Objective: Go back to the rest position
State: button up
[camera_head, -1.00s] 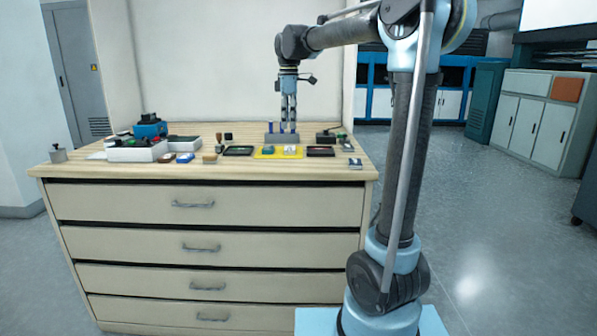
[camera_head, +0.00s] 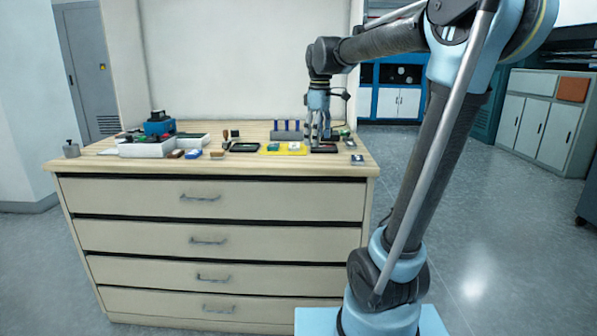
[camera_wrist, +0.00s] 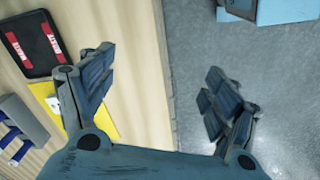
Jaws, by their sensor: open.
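My gripper (camera_head: 319,139) hangs pointing down over the right end of the wooden top of the drawer cabinet (camera_head: 217,192). In the wrist view my gripper (camera_wrist: 155,95) is open, its two fingers wide apart with nothing between them. The gap lies over the cabinet's edge and the grey floor (camera_wrist: 190,50). The yellow mat (camera_wrist: 98,125) is partly hidden by the left finger.
A grey rack with blue-topped items (camera_head: 287,131) stands behind the yellow mat. White bins (camera_head: 147,148) and a blue device (camera_head: 159,123) stand on the left of the top. Open floor lies right of the cabinet.

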jog(key=s+d+f+m, duration=0.4)
jog(key=s+f, duration=0.4)
jog(key=s+d+f+m+t, duration=0.1)
jog(key=s+d+f+m, duration=0.3)
jog(key=s+f, duration=0.4)
jog(key=s+d+f+m, duration=0.4)
jog(key=s+f+m, duration=0.1)
jog(key=s+f, duration=0.3)
jog(key=shift+d+f+t, duration=0.3)
jog(key=shift+d+f, duration=0.05)
jog(key=shift+f, duration=0.3)
